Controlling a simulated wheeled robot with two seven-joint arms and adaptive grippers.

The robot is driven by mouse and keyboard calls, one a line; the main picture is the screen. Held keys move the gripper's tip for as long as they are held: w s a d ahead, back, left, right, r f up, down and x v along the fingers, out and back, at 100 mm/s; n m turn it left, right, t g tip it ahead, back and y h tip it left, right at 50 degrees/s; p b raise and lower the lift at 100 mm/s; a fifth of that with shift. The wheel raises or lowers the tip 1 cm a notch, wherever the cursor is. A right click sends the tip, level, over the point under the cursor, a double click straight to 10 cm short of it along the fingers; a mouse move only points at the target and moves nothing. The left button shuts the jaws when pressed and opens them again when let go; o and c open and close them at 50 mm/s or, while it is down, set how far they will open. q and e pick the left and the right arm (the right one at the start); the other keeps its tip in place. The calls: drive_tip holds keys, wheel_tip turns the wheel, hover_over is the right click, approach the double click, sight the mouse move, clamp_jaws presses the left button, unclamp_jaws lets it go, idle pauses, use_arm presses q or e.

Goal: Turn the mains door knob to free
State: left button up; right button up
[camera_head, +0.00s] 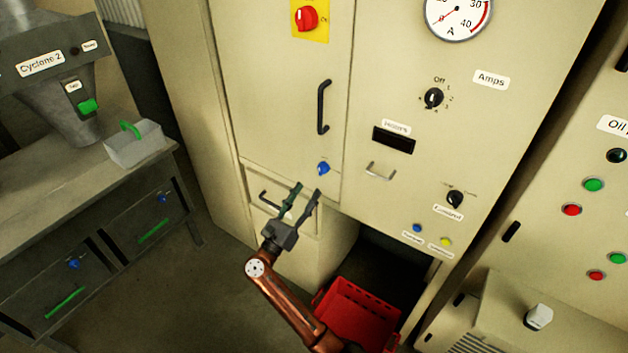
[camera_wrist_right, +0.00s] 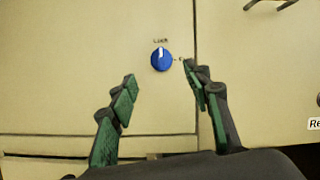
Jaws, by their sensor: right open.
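The blue mains door knob (camera_head: 323,168) sits low on the beige cabinet door, below a black door handle. In the right wrist view the knob (camera_wrist_right: 161,60) shows face on, with its white pointer up toward the label above it; a second label to its right is partly hidden by a finger. My right gripper (camera_head: 307,190) is open and empty, its fingers pointing up at the knob from just below. In the right wrist view the fingertips (camera_wrist_right: 160,72) stand either side of the knob, with gaps on both sides. My left gripper is not in view.
The black door handle (camera_head: 323,107) stands out above the knob. A drawer handle (camera_head: 270,202) is behind and left of my gripper. A metal handle (camera_head: 380,170) projects at the right. A red crate (camera_head: 358,312) stands below, and a workbench (camera_head: 60,200) is at the left.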

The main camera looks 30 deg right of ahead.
sight(320, 173)
drive_tip(key=x, duration=0.7)
drive_tip(key=shift+d+r, duration=0.2)
drive_tip(key=shift+d, duration=0.05)
drive_tip(key=shift+w, duration=0.1)
drive_tip(key=shift+c, duration=0.3)
clamp_jaws()
